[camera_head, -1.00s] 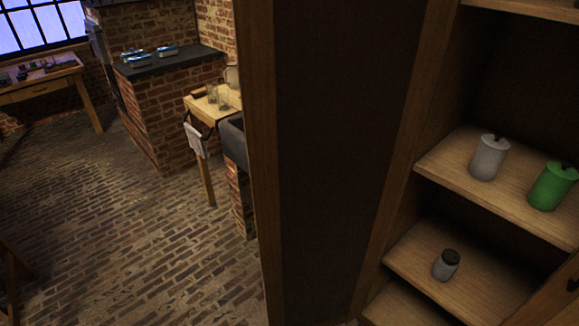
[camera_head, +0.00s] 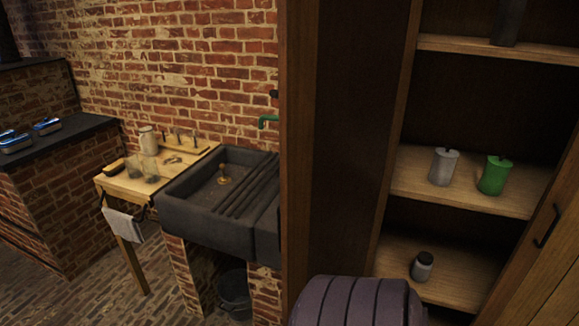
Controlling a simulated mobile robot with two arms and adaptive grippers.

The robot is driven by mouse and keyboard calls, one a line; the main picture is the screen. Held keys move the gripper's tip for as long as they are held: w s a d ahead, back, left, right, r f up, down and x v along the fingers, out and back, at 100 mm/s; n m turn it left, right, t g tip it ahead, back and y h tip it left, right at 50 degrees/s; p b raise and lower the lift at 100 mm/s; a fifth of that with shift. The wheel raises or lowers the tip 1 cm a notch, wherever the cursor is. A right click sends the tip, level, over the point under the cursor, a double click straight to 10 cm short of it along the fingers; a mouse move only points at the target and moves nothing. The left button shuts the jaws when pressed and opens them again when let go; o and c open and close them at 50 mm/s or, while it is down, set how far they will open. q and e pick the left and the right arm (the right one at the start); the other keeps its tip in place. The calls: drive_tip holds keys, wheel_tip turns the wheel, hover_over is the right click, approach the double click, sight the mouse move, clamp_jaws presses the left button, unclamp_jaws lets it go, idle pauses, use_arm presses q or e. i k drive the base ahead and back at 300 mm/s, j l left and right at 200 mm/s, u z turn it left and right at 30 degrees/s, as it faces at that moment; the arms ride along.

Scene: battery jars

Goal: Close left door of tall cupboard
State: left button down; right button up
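The tall cupboard (camera_head: 465,205) stands on the right with its shelves showing. Its left door (camera_head: 352,140) stands open, swung out toward me, with its dark inner panel and wooden frame in view. Its lower end is hidden behind a ribbed purple-grey shape at the bottom edge; I cannot tell what that is. The right door (camera_head: 545,245), with a dark handle (camera_head: 547,227), is also open at the lower right. Neither gripper can be made out.
Inside the cupboard are a grey jar (camera_head: 443,167), a green jar (camera_head: 495,176) and a small dark-lidded jar (camera_head: 422,267). Left of the door are a dark sink (camera_head: 205,215), a small wooden table (camera_head: 135,187) and a brick counter (camera_head: 50,205). Brick floor shows at lower left.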

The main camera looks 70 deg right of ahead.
sight(345, 66)
drive_tip(key=i+z, duration=0.3)
drive_tip(key=i, duration=0.15)
drive_tip(key=i+j+z, duration=0.3)
drive_tip(key=i+z, duration=0.15)
drive_tip(key=z, duration=0.25)
drive_tip(key=i+z, duration=0.15)
drive_tip(key=z, duration=0.3)
drive_tip(key=i+z, duration=0.2)
drive_tip(key=z, duration=0.2)
drive_tip(key=i+j+z, duration=0.1)
drive_tip(key=z, duration=0.3)
drive_tip(key=i+j+z, duration=0.15)
drive_tip(key=z, duration=0.25)
drive_tip(key=i+z, duration=0.2)
drive_tip(key=z, duration=0.25)
drive_tip(key=i+j+z, duration=0.15)
drive_tip(key=z, duration=0.35)
drive_tip(key=i+j+z, duration=0.2)
drive_tip(key=z, duration=0.25)
drive_tip(key=i+j+z, duration=0.15)
drive_tip(key=z, duration=0.35)
drive_tip(key=k+j+z, duration=0.15)
drive_tip(key=k, duration=0.35)
